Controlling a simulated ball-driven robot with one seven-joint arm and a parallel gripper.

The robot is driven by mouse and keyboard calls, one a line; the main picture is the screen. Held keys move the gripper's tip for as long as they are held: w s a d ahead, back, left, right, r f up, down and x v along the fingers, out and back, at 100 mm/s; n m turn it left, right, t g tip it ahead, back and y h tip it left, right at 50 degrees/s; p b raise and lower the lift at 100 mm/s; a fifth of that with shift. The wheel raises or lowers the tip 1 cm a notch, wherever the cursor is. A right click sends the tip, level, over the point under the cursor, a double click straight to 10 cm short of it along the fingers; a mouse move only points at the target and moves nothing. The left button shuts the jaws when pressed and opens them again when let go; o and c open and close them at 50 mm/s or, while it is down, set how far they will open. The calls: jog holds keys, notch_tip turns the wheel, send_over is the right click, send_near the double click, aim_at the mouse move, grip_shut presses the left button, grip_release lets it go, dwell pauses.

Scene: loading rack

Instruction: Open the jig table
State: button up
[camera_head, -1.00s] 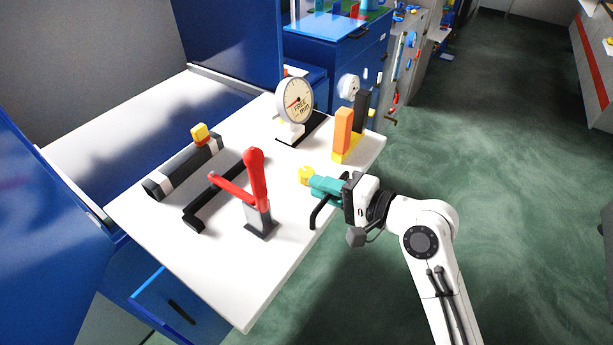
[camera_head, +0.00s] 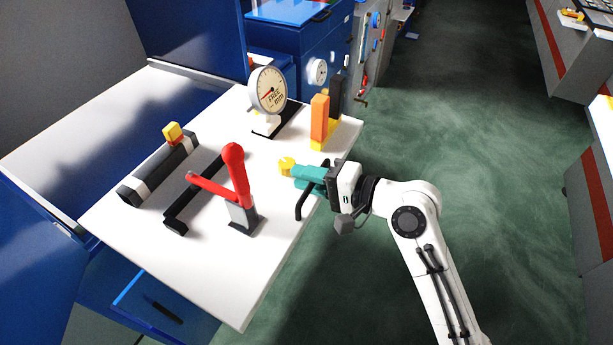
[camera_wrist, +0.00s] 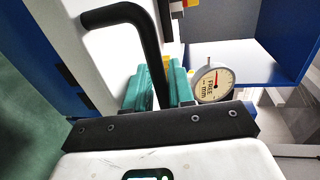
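The jig table is a white tabletop (camera_head: 215,280) sticking out from a blue-walled bay. A black bar handle (camera_head: 300,208) is at its right edge; the handle (camera_wrist: 150,40) also shows large in the wrist view. My gripper (camera_head: 305,178) has teal fingers and reaches in from the right at the handle. In the wrist view the handle runs down between the teal fingers (camera_wrist: 160,92), with little or no gap on either side, so the gripper looks shut on it. The fingertip contact is partly hidden.
On the tabletop are a red-handled clamp (camera_head: 238,185), black bars (camera_head: 195,195), a dial gauge (camera_head: 268,90), an orange block (camera_head: 319,118) and a yellow knob (camera_head: 286,165) near my fingers. Green floor to the right (camera_head: 490,180) is clear up to grey cabinets.

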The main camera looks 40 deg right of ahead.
jog(key=shift+s+d, duration=0.2)
jog(key=shift+s, duration=0.25)
jog(key=v, duration=1)
jog(key=shift+p, duration=0.4)
jog(key=shift+w, duration=0.1)
jog(key=s+a+f+n+g+h+b, duration=0.15)
jog(key=f+n+g, duration=0.25)
jog(key=f, duration=0.4)
jog(key=s+a+f+n+g+b, duration=0.1)
jog(key=s+a+f+n+g, duration=0.2)
jog(key=f, duration=0.6)
jog(key=s+a+f+n+g+h+b, duration=0.1)
jog(key=s+f+n+g+h, duration=0.2)
jog(key=s+f+n+g, duration=0.3)
jog(key=shift+s+a+f+n+g+b, duration=0.3)
jog(key=shift+a+f+n+g+b, duration=0.15)
jog(key=shift+f, duration=0.45)
